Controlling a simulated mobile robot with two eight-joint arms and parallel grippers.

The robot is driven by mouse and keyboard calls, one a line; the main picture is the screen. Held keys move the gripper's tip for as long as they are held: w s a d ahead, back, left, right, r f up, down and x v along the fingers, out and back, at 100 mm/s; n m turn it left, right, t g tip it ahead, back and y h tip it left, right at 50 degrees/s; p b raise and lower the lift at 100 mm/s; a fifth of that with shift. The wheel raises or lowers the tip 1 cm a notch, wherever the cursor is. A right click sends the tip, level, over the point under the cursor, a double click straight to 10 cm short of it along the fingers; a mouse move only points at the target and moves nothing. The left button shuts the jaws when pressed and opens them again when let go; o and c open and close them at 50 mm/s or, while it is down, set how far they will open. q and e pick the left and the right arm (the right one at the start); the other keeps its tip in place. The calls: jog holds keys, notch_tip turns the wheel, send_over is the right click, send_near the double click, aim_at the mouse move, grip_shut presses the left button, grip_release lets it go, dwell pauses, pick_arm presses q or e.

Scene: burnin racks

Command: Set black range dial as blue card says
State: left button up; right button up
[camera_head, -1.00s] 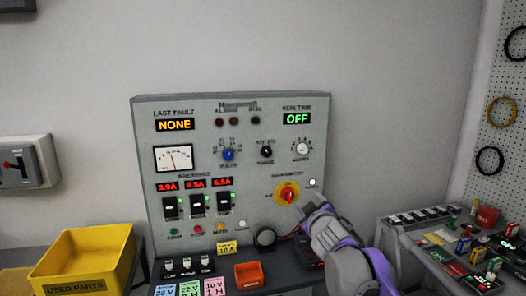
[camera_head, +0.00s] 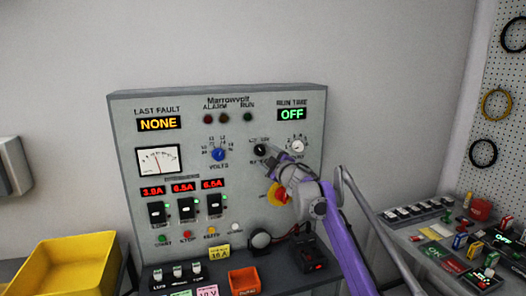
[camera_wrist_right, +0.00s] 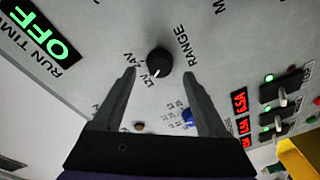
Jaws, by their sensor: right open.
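The black range dial (camera_head: 260,149) is a round knob on the upper right of the grey panel (camera_head: 130,220). In the right wrist view the dial (camera_wrist_right: 158,61) stands by the printed words RANGE, 12V and 24V. My right gripper (camera_head: 271,160) is at the panel beside the dial. In the right wrist view my right gripper (camera_wrist_right: 159,75) is open, its fingertips either side of the dial and a little short of it, with nothing held. The blue card cannot be made out now. My left gripper is not in view.
A blue VOLTS knob (camera_head: 218,154) and a white knob (camera_head: 298,145) flank the dial. The yellow and red main switch (camera_head: 278,194) is partly behind my arm. Below stand an orange box (camera_head: 244,281) and a yellow bin (camera_head: 75,262).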

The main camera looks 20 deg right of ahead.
aim_at(261, 152)
jog(key=shift+w+a+p, duration=0.15)
jog(key=shift+w+p, duration=0.1)
jog(key=shift+w, duration=0.55)
jog(key=shift+w+a+p, duration=0.1)
jog(key=shift+w+p, duration=0.15)
jog(key=shift+w, duration=0.55)
grip_shut()
